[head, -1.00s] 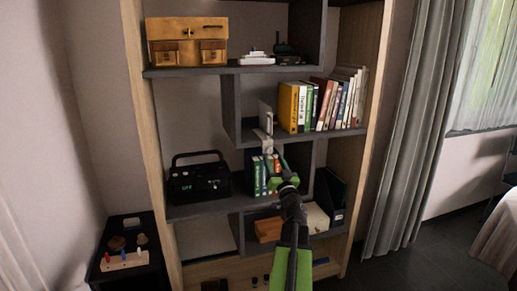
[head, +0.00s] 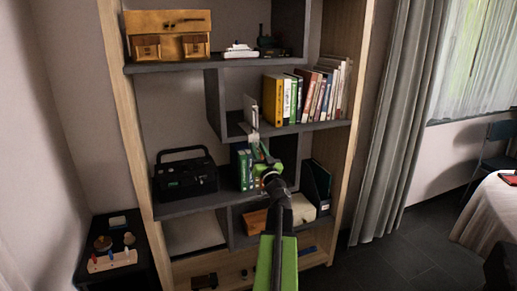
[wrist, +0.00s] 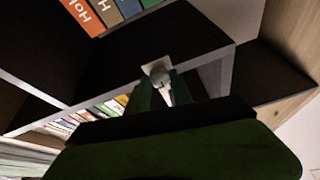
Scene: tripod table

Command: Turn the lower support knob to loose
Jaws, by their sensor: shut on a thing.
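A pale support bracket (head: 251,112) sits on the front edge of the middle bookshelf board, with part of it rising above the board and part hanging below. In the wrist view its small plate shows against the shelf edge, with a rounded grey lower support knob (wrist: 160,77) in front of it. My gripper (head: 258,152) reaches up to the bracket from below. In the wrist view my gripper (wrist: 163,90) has its two fingers on either side of the knob, shut on it. The fingers hide part of the knob, and I cannot read its turn position.
Books (head: 306,96) stand on the board right of the bracket, and more books (head: 243,168) stand below, close to my arm. A black radio (head: 185,174) is left on the lower shelf. A small dark table (head: 92,262) stands at the left.

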